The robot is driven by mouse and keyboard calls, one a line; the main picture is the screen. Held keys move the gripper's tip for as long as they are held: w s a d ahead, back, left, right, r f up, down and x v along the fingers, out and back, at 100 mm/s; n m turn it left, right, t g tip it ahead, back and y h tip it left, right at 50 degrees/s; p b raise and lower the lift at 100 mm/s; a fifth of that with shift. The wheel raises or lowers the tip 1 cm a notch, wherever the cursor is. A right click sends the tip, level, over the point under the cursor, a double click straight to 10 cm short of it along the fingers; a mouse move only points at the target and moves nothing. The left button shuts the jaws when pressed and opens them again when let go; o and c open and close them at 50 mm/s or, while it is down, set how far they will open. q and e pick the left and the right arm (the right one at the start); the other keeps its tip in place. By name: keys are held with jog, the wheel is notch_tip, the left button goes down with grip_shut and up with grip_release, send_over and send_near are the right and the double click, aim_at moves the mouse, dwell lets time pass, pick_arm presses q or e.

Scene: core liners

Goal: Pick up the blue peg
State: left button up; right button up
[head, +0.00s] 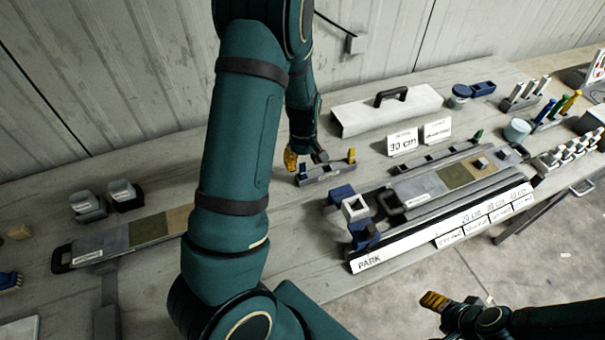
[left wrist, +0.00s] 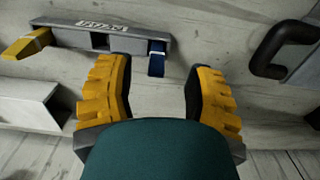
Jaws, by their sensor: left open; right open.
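The blue peg (left wrist: 157,60) stands in a small grey rack (left wrist: 90,37) with a yellow peg (left wrist: 27,44) at its other end. In the head view the blue peg (head: 302,169) shows in the rack (head: 328,173) just below my left gripper (head: 305,158). In the left wrist view my left gripper (left wrist: 159,68) is open and empty. The blue peg appears between its fingertips in the picture, a little beyond them, with no visible contact. My right gripper (head: 434,301) is open, low at the right over the floor, far from the peg.
A white box with a black handle (head: 388,110) stands behind the rack, and a 30 cm sign (head: 402,141) beside it. A long PARK rail (head: 440,232) with blue and white blocks is nearby. Another holder with coloured pegs (head: 553,113) stands at the far right.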

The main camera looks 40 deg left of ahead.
aim_at(303, 167)
pick_arm(q)
jog(key=shift+w+a+f, duration=0.15)
jog(key=shift+f, duration=1.3)
jog(key=shift+w+a+f, duration=0.1)
jog(key=shift+w+f, duration=0.05)
jog(key=shift+f, duration=1.3)
jog(key=shift+o, duration=0.2)
grip_shut()
